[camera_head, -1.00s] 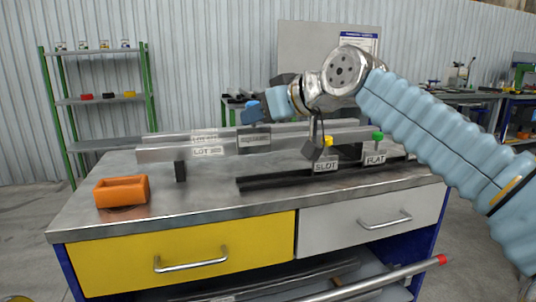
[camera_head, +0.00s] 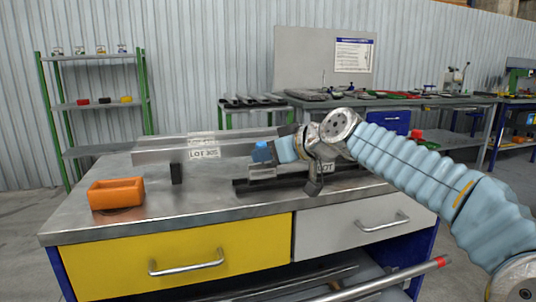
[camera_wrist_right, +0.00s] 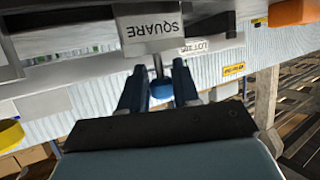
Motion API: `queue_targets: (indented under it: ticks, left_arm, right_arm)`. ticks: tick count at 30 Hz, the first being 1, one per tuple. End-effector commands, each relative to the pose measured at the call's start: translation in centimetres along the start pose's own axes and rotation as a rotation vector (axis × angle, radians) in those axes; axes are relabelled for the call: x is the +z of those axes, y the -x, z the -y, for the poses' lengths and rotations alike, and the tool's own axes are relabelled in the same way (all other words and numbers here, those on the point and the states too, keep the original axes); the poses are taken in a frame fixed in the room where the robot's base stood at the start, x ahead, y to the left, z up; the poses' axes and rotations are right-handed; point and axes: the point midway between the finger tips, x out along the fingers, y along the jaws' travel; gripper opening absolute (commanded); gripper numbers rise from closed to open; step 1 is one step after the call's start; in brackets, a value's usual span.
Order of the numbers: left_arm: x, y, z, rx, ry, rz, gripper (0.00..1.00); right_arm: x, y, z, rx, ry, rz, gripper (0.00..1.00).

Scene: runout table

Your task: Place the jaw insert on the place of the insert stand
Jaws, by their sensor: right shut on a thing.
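My right gripper (camera_head: 264,156) is low over the bench, just above the insert stand. It is shut on the jaw insert, whose blue part (camera_wrist_right: 161,89) shows between the fingertips in the right wrist view. The insert stand (camera_head: 240,185) is a dark rail on the bench, partly covered by my gripper and arm. A SQUARE label (camera_wrist_right: 150,28) appears upside down, close beyond the fingertips in the wrist view. I cannot tell whether the insert touches the stand. My left gripper is not in view.
An orange bin (camera_head: 116,194) sits at the bench's left. A long metal bar with a LOT 305 label (camera_head: 204,153) lies behind the stand. A dark post (camera_head: 176,173) stands between bin and stand. The bench front (camera_head: 200,205) is clear.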

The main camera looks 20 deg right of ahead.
Motion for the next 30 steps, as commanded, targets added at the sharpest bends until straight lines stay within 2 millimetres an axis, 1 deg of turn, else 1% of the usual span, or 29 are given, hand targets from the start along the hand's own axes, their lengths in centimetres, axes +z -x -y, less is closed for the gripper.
queue_targets:
  ticks: [4, 5, 9, 17, 20, 23, 30]
  left_arm:
    - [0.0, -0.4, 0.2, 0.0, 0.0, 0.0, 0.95]
    - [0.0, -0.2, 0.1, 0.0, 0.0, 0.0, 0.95]
    - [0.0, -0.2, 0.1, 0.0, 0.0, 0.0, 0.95]
    - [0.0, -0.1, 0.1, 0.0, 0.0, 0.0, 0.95]
    - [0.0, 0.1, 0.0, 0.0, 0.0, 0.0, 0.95]
    - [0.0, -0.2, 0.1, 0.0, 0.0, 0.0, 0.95]
    - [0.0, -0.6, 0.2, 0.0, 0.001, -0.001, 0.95]
  right_arm:
    - [0.2, -0.1, 0.0, 0.001, 0.0, -0.004, 0.0]
    - [0.2, -0.1, 0.0, 0.0, 0.0, 0.0, 0.36]
    - [0.2, -0.1, 0.0, 0.0, 0.0, 0.0, 0.57]
    - [0.1, -0.1, 0.0, 0.0, 0.0, 0.0, 0.57]
    - [-0.1, 0.3, 0.0, 0.0, 0.0, -0.001, 0.57]
    - [0.0, 1.8, 0.0, 0.0, -0.001, -0.002, 0.57]
    - [0.0, 7.4, 0.0, 0.0, 0.0, -0.004, 0.57]
